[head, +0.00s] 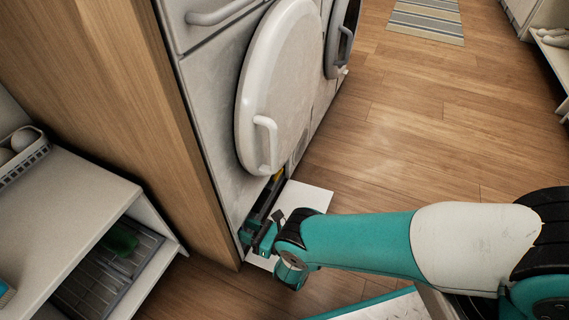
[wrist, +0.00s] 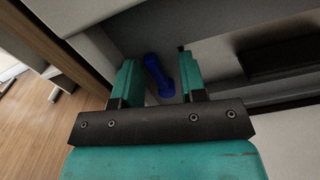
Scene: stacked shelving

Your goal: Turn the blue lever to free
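The blue lever (wrist: 158,76) shows in the wrist view as a short, dark blue bar with a wider end at the bottom. It leans slightly, its lower end toward the right. My gripper (wrist: 159,68) is open, with one teal finger on each side of the lever. Narrow gaps show beside the lever, and I cannot tell whether either finger touches it. In the head view my gripper (head: 258,236) is low down at the base of the white appliance front (head: 210,95). The lever cannot be made out there.
A round white door with a handle (head: 280,90) stands above my gripper. A small yellow part (head: 278,176) shows in the low opening under it. A white panel (head: 305,196) lies by the floor. A wooden side panel (head: 150,120) and a shelf (head: 60,215) stand left.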

